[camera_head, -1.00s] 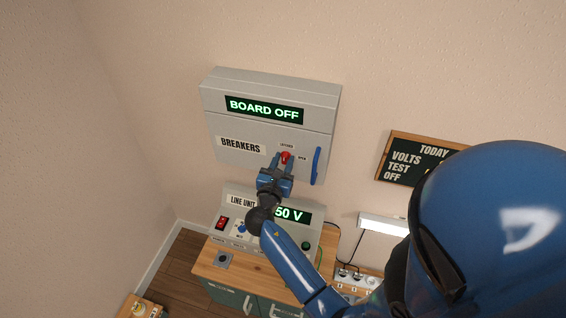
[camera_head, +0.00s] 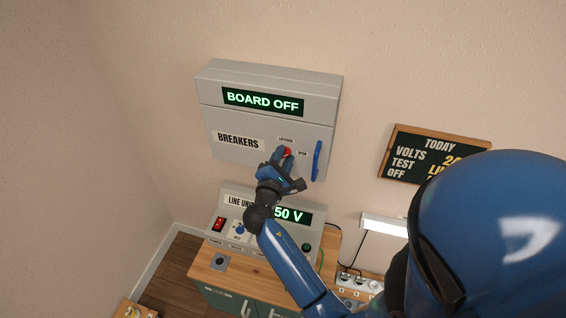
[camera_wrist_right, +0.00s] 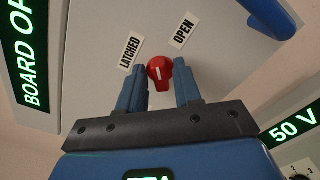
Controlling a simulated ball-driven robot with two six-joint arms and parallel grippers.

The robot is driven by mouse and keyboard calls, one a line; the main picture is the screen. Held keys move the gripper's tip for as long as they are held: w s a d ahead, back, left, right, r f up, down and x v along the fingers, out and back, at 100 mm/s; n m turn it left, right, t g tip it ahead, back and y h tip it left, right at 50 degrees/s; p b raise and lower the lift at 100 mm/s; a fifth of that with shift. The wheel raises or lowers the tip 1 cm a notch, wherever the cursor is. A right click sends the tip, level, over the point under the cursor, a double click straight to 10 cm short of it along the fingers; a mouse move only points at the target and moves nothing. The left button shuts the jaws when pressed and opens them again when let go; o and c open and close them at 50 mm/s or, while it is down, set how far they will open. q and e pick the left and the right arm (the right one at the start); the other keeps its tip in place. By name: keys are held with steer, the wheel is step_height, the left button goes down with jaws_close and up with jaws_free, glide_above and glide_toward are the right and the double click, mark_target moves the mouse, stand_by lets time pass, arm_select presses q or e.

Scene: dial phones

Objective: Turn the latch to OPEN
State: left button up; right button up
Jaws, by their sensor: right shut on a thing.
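The red latch knob (camera_head: 288,151) is on the front of the grey breaker box (camera_head: 222,121). My right gripper (camera_head: 284,156) reaches up to it, rolled over at an angle, with its blue fingers on either side. In the right wrist view the red knob (camera_wrist_right: 160,72) sits between the two fingertips (camera_wrist_right: 160,80), which are shut on it. A white mark on the knob lies between the LATCHED label (camera_wrist_right: 130,52) and the OPEN label (camera_wrist_right: 183,30). My left gripper is not in view.
A blue handle (camera_head: 317,160) is on the box just right of the latch. The display (camera_head: 263,101) reads BOARD OFF. Below stands the line unit, its display (camera_head: 291,215) showing 50 V. A chalkboard (camera_head: 436,157) hangs at the right.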

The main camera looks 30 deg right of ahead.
steer(key=shift+f+m+b, duration=0.2)
steer(key=shift+m+b, duration=2.65)
steer(key=shift+m, duration=1.05)
steer(key=o, duration=0.7)
steer(key=shift+o, duration=0.2)
steer(key=shift+s, duration=0.1)
steer(key=b+v, duration=0.1)
steer(key=v, duration=0.9)
steer(key=shift+s+a+b, duration=0.2)
steer(key=shift+s+b, duration=0.05)
steer(key=shift+b, duration=0.1)
